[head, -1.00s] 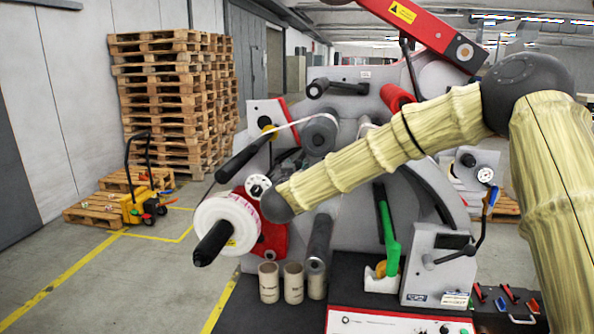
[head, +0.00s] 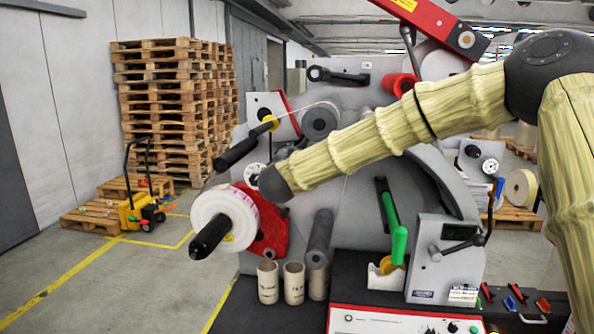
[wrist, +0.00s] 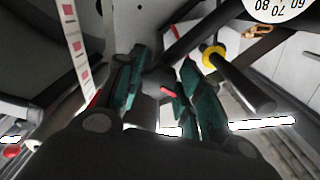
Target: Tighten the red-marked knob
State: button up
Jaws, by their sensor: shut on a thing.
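The red-marked knob (wrist: 158,80) is dark grey with a short red mark, in the middle of the wrist view. My gripper (wrist: 161,88) has its two green-padded fingers on either side of it and is shut on it. The fingers cover part of the knob's sides. In the head view my gripper and the knob do not show; my forearm covers that part of the machine.
The grey label rewinder (head: 345,210) fills the middle of the head view. A white label roll (head: 224,214) on a black-ended shaft and a black handle (head: 241,145) with a yellow collar stick out at the left. Several cardboard cores (head: 293,282) stand below.

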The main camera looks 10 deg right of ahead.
jog(key=m+b, duration=1)
jog(key=b, duration=0.2)
jog(key=shift+b, duration=0.4)
jog(key=shift+r+m, duration=0.1)
jog(key=shift+m, duration=0.2)
jog(key=o, duration=1)
jog(key=shift+o, duration=0.2)
jog(key=shift+s+a, duration=0.1)
jog(key=shift+a, duration=0.05)
jog(key=v, duration=1.1)
jog(key=shift+s, duration=0.35)
